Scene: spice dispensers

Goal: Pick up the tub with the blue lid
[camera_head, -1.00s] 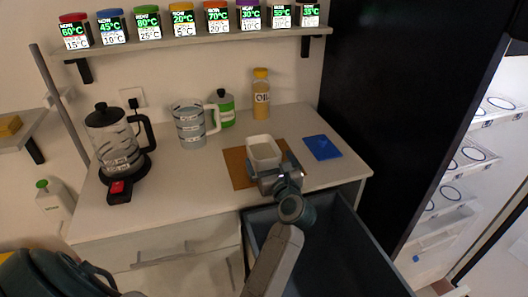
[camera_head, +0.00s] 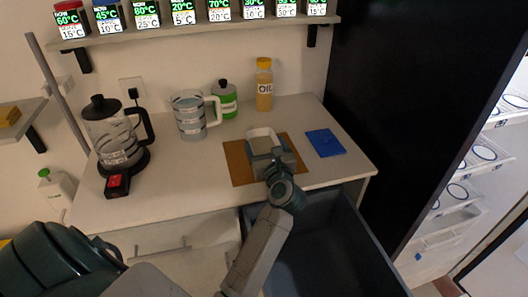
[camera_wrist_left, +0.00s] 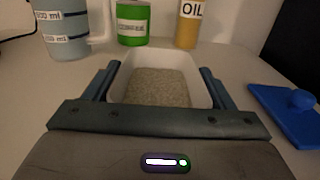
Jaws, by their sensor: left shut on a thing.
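The tub (camera_head: 264,138) is white, open at the top and holds a grey-brown grainy content. It is over the brown board on the counter; I cannot tell whether it is raised. The blue lid (camera_head: 326,142) lies apart from it, flat on the counter to the right. In the left wrist view, the tub (camera_wrist_left: 155,85) is between the two fingers and the lid (camera_wrist_left: 290,112) is at right. My left gripper (camera_head: 270,157) is shut on the tub from the near side, a finger along each side (camera_wrist_left: 157,88). My right gripper is not in view.
The brown board (camera_head: 239,165) is under the tub. A measuring jug (camera_head: 188,118), a green bottle (camera_head: 225,100) and an oil bottle (camera_head: 264,88) stand behind. A kettle (camera_head: 115,145) is at left. An open drawer (camera_head: 330,240) is below the counter. Spice dispensers (camera_head: 182,12) line the shelf.

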